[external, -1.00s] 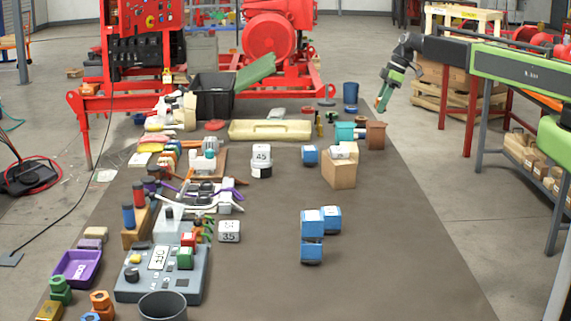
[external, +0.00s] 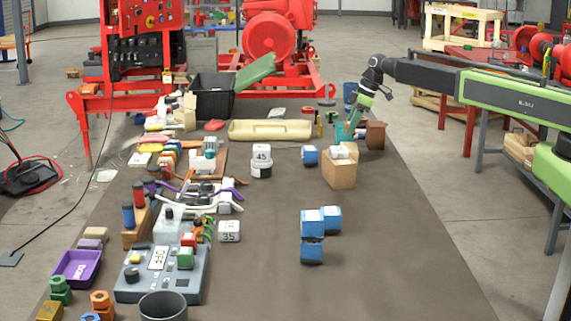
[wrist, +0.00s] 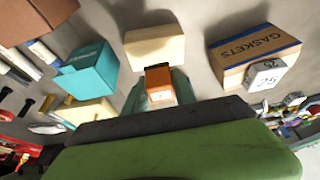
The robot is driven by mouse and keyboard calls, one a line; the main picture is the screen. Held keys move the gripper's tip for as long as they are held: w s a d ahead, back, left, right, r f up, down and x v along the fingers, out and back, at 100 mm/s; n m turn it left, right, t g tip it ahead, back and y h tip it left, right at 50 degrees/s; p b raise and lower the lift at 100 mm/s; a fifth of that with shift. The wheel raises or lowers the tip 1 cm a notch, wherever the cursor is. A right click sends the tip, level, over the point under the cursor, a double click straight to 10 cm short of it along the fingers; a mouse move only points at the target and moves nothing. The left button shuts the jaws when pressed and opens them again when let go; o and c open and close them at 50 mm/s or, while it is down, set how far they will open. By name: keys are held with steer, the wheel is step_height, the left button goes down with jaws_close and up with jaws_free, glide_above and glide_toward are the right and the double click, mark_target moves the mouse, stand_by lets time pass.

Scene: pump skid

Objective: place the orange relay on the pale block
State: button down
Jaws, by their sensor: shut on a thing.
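The orange relay (wrist: 158,78) sits between the teal fingers of my gripper (wrist: 160,92) in the wrist view. My gripper is shut on it. A pale cream block (wrist: 155,46) stands just beyond the relay in that view, with a gap I cannot judge. A second pale block (wrist: 85,111) lies at the lower left. In the external view my gripper (external: 350,122) points down beside the teal box, in front of the blue bin. The relay and the pale blocks cannot be made out there.
The teal box (wrist: 88,70) is left of the pale block and the gaskets carton (wrist: 240,68) is right, with a white numbered cube (wrist: 266,74) against it. A brown box (external: 375,135) stands by the teal one. Blue cubes (external: 312,236) stand nearer; the mat's right side is clear.

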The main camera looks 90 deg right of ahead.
step_height(320, 180, down, 4)
steer(key=b, duration=0.2)
steer(key=shift+r+b, duration=0.15)
steer(key=shift+b, duration=0.2)
steer(key=shift+r, duration=0.2)
steer(key=shift+f, duration=0.15)
steer(key=c, duration=1)
jaws_free()
steer(key=shift+r+p, duration=0.4)
steer(key=shift+p, duration=0.1)
steer(key=p+v, duration=1)
steer(key=v, duration=0.1)
steer(key=shift+s+r, duration=0.2)
steer(key=shift+r, duration=0.05)
